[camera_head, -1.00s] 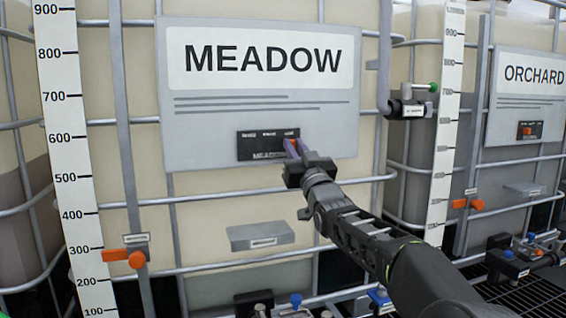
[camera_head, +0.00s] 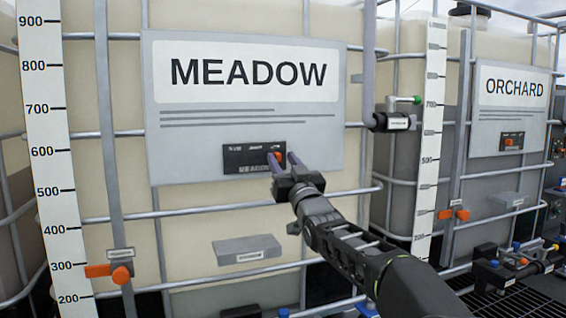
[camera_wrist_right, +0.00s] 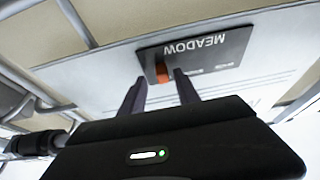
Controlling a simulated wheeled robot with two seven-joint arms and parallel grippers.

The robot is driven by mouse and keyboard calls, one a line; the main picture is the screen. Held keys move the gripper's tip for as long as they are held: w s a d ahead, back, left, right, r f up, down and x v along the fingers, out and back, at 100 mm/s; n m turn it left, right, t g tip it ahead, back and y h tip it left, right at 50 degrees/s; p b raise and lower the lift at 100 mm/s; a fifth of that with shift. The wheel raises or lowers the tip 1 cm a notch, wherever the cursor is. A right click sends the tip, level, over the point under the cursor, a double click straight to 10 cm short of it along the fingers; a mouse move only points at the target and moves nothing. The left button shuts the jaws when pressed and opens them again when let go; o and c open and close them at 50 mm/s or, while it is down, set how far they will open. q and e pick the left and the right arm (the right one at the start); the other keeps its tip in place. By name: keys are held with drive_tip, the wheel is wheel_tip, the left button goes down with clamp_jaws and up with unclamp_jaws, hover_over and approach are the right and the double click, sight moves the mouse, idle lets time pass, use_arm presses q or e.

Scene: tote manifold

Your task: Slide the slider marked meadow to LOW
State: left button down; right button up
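The meadow slider is a small black panel (camera_head: 240,159) marked MEADOW on the big MEADOW sign board. Its orange knob (camera_head: 278,157) sits at the right end, under the rightmost of its small labels; I cannot read those labels surely. My right gripper (camera_head: 283,159) is at the knob, its dark fingers spread apart. In the right wrist view the panel (camera_wrist_right: 215,50) appears upside down, and the orange knob (camera_wrist_right: 161,73) shows between the open fingertips (camera_wrist_right: 160,78), with gaps on both sides. My left gripper is not in view.
The ORCHARD board (camera_head: 513,105) has its own black panel with an orange knob (camera_head: 509,142). Metal cage bars surround both totes. A grey block (camera_head: 247,249) and an orange valve handle (camera_head: 108,271) are below; a green-tipped pipe fitting (camera_head: 397,121) is at right.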

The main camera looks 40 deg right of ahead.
drive_tip(key=b+v, duration=0.3)
drive_tip(key=v, duration=0.4)
drive_tip(key=shift+s, duration=0.2)
